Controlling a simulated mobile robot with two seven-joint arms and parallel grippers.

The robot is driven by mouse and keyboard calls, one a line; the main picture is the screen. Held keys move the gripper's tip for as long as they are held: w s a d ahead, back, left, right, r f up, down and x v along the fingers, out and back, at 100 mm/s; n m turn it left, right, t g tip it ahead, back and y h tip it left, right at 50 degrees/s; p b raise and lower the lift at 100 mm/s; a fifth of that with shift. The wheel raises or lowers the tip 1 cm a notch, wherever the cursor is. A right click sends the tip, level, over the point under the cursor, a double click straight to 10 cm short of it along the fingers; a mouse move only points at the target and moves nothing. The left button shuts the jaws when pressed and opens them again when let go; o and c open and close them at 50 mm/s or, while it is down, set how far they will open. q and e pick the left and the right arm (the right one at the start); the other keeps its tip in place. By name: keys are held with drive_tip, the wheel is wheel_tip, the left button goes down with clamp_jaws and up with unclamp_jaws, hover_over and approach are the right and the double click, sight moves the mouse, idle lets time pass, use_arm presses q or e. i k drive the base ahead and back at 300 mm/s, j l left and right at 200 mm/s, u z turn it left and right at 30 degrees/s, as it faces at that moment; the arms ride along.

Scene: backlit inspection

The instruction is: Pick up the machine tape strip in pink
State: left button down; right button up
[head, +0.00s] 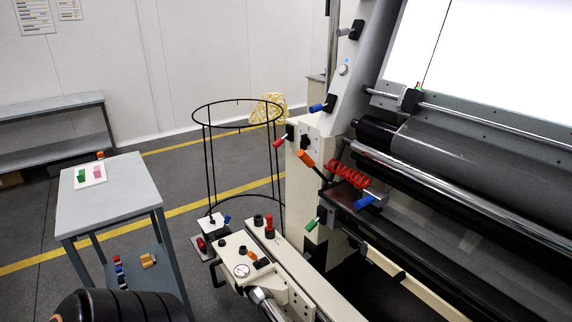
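A small pink strip (97,172) lies on a white sheet or plate (90,183) on the grey side table (126,186) at the left of the head view. A small green piece (81,175) lies on the same white sheet, just left of the pink one. The pink strip is small in view, and its fine shape cannot be made out. Neither of my grippers shows in the head view.
An orange item (100,155) sits at the table's back edge. Small coloured items (120,272) lie on its lower shelf. A black wire hoop stand (238,112) stands right of the table, before the large roller machine (470,160). Open floor lies between table and stand.

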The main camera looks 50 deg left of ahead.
sight(98, 173)
drive_tip(key=u, duration=2.95)
drive_tip(key=i+j, duration=0.4)
